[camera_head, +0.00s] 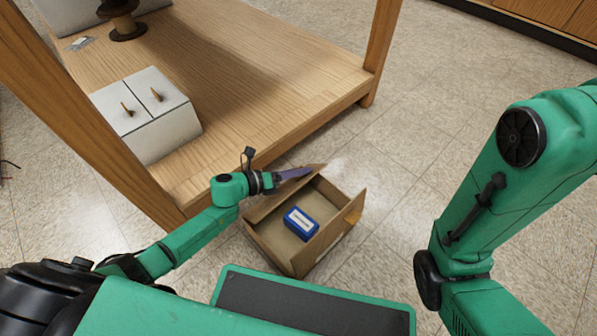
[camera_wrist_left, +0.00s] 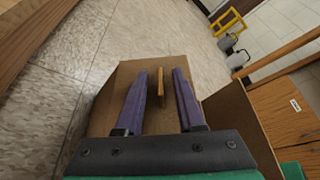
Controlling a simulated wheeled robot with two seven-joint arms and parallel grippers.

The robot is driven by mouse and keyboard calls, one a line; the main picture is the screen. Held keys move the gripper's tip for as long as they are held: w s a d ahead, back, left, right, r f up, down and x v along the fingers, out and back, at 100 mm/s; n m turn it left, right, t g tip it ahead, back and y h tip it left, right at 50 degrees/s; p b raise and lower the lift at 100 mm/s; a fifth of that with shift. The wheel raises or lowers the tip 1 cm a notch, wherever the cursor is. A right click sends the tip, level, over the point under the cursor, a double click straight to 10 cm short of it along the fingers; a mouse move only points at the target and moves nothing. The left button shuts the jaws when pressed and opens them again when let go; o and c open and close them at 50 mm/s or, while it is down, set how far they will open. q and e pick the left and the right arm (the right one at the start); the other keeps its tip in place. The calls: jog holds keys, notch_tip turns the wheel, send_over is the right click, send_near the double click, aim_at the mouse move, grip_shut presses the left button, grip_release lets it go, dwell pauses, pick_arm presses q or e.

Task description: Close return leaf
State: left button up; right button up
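An open cardboard box (camera_head: 286,258) stands on the floor, with a blue packet (camera_head: 301,223) inside. A cardboard leaf (camera_head: 312,172) stands at the box's far side by my left gripper; I cannot tell for certain whether it is the return leaf. My left gripper (camera_head: 295,173) reaches over the far left edge. In the left wrist view, its purple fingers (camera_wrist_left: 160,88) are apart in front of a cardboard panel (camera_wrist_left: 128,78). A thin tan tab (camera_wrist_left: 161,86) stands between them, with gaps on both sides. My right gripper is out of view.
A wooden table or shelf (camera_head: 290,95) stands behind the box, its leg (camera_head: 120,160) close to my left arm. A white box with two pegs (camera_head: 160,125) sits on it. Floor (camera_head: 420,150) right of the box is clear.

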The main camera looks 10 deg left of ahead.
pick_arm(q)
grip_shut()
dwell(1.3)
